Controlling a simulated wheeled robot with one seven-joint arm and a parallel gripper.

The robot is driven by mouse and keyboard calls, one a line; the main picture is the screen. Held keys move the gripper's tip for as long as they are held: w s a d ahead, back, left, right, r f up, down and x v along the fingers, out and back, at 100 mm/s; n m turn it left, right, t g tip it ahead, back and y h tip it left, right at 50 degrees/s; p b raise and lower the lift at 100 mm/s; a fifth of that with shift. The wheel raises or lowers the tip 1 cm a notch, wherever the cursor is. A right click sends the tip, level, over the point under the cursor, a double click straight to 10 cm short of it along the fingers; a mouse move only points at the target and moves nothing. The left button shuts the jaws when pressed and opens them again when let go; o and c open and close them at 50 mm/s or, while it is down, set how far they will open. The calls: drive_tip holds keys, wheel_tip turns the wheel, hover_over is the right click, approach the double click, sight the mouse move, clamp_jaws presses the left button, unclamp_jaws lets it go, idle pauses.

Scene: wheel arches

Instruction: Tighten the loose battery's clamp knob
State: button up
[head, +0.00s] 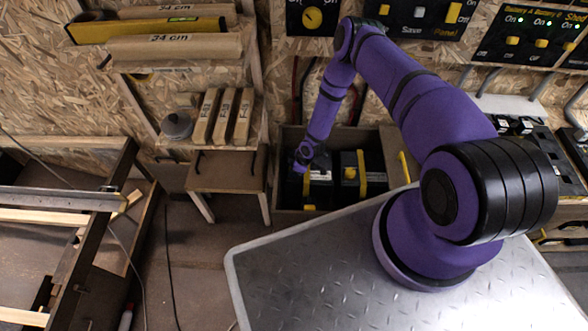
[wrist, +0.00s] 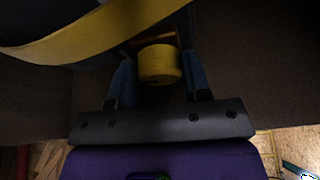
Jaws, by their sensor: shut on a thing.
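My gripper (head: 301,164) reaches down into the battery box, at the left battery (head: 320,192). In the wrist view my gripper (wrist: 158,78) has one blue-grey finger on each side of a yellow clamp knob (wrist: 160,64) and is shut on it. A yellow strap (wrist: 85,35) runs across the dark battery above the knob. In the head view the knob is hidden by my gripper. A second black battery (head: 348,188) with a yellow strap (head: 363,176) stands to the right. I cannot tell from the pictures how tight the knob is.
The box (head: 285,143) has raised walls around the batteries. A wooden stool (head: 226,172) stands close on its left. A switch panel (head: 422,14) hangs on the wall above. Open floor lies at the lower left.

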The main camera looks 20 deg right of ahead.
drive_tip(key=m+t+h, duration=0.1)
drive_tip(key=m, duration=0.3)
drive_tip(key=shift+a+m, duration=0.1)
drive_tip(key=shift+m, duration=0.2)
drive_tip(key=shift+m+t+h, duration=0.6)
drive_tip(key=shift+m+h, duration=0.2)
drive_tip(key=shift+m, duration=1.4)
drive_tip(key=o, duration=0.9)
drive_tip(key=v, duration=1.1)
